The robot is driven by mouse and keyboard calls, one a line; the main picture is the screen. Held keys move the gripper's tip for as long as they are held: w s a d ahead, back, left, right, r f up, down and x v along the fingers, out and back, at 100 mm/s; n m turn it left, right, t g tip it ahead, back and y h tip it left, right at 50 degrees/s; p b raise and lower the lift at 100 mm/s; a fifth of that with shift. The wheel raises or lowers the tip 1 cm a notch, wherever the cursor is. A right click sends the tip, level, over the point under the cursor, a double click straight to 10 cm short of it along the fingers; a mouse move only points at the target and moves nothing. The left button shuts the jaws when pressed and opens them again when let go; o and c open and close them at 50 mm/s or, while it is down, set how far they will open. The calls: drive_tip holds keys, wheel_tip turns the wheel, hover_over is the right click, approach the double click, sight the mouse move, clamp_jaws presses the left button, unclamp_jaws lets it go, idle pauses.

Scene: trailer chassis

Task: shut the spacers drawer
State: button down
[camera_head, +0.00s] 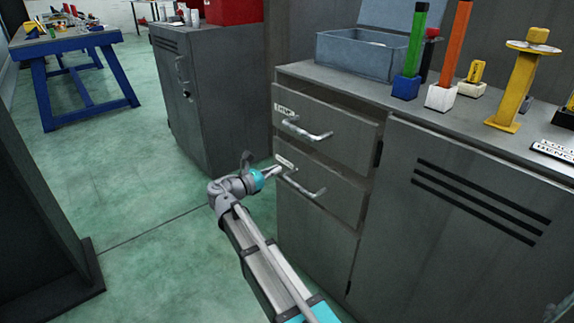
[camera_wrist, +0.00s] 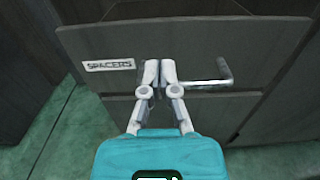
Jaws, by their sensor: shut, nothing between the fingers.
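The spacers drawer (camera_wrist: 120,45) is the lower of two drawers in the grey bench cabinet, and its front also shows in the head view (camera_head: 335,192). Its SPACERS label (camera_wrist: 110,65) is on the left of the front, with a bar handle (camera_wrist: 222,76) to the right. How far the drawer stands out is hard to tell. My gripper (camera_wrist: 160,66) is shut and empty, with its fingertips at the drawer front between label and handle. They cover the handle's left end; whether they touch is unclear. In the head view my gripper (camera_head: 275,171) is at the drawer's left side.
The upper drawer (camera_head: 340,132), with its own handle, is directly above. The bench top holds a blue-grey toolbox (camera_head: 355,58), coloured posts and a yellow stand (camera_head: 520,85). Another grey cabinet (camera_head: 215,95) stands behind left. Green floor (camera_head: 135,185) is open left of my arm.

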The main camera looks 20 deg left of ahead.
drive_tip(key=shift+v, duration=1.8)
